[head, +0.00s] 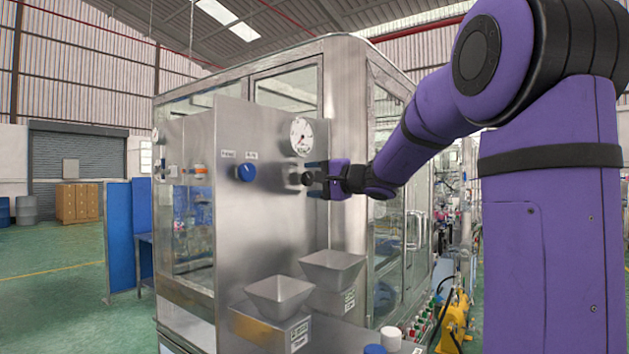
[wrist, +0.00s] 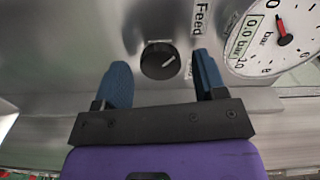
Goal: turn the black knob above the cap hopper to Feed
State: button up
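The black knob (head: 306,178) sits on the steel panel below the pressure gauge, at the right of the panel in the head view. In the wrist view the knob (wrist: 157,61) is round, with a white mark pointing right and slightly up. The "Feed" label (wrist: 200,18) is above and right of it. Another label is mostly hidden by the right finger. My gripper (head: 317,180) is at the panel with its blue fingers open, one on each side of the knob. Gaps show between knob and fingers. The cap hopper is one of two steel hoppers below (head: 332,268); I cannot tell which.
The pressure gauge (head: 301,137) is close above the gripper; its display reads 0.0 bar in the wrist view (wrist: 275,35). The other hopper (head: 280,297) stands lower left. The panel between is clear.

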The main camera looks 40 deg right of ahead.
jog(key=v, duration=1)
jog(key=shift+s, duration=0.4)
jog(key=shift+d, duration=0.15)
jog(key=s+a+f+n+g+y, duration=0.1)
jog(key=s+a+f+n+g, duration=0.3)
jog(key=a, duration=0.5)
jog(key=s+a+f+n+g, duration=0.3)
jog(key=s+a+f+g, duration=0.3)
jog(key=a, duration=0.3)
jog(key=s+a+f+n+g+h, duration=0.1)
jog(key=s+f+n+h, duration=0.4)
jog(key=s, duration=0.8)
notch_tip(320, 180, down, 5)
jog(key=shift+s+a+r+n+g+h, duration=0.15)
jog(key=shift+s+a+n+g+h, duration=0.2)
jog(key=shift+h, duration=0.75)
